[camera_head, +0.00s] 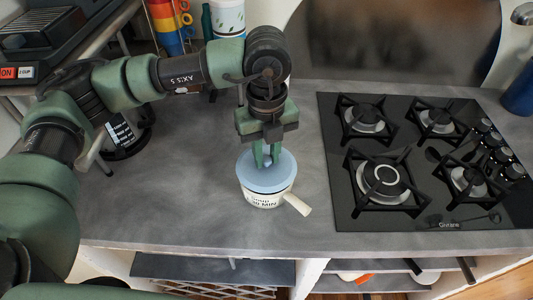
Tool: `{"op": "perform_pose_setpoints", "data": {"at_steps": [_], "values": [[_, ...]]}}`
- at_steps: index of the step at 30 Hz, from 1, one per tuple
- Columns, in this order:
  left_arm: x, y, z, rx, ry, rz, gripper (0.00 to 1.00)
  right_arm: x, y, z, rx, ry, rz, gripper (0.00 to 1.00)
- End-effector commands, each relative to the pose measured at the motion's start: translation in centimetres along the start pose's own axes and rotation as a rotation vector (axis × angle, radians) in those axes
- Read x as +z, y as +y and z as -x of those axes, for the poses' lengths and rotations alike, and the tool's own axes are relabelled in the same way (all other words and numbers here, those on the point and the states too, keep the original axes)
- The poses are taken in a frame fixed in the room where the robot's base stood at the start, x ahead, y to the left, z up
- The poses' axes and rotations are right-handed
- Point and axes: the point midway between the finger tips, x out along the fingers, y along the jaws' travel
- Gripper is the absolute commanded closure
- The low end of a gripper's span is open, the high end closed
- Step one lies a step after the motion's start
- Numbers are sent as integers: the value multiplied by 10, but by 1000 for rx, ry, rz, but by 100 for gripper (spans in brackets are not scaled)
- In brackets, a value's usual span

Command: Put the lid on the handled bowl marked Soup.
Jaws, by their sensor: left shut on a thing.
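The handled bowl (265,199) is cream, with dark lettering that reads Soup. It stands on the grey counter left of the stove, its handle pointing to the lower right. The light blue lid (266,178) is at the bowl's top, over its opening. I cannot tell whether it is fully seated. My left gripper (265,160) points down from above and is shut on the lid, at its small knob, which the fingers partly hide. My right gripper is not in view.
A black gas stove (425,165) with several burners lies close to the right of the bowl. Stacked coloured cups (168,28) and a white canister (228,18) stand at the back. The counter (170,205) left of the bowl is clear.

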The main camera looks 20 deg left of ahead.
Motion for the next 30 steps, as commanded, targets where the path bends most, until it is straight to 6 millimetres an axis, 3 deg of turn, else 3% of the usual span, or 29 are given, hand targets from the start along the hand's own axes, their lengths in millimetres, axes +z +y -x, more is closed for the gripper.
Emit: {"op": "perform_pose_setpoints", "data": {"at_steps": [30], "values": [[0,-1,0,-1,0,0,100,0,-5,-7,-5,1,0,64]]}}
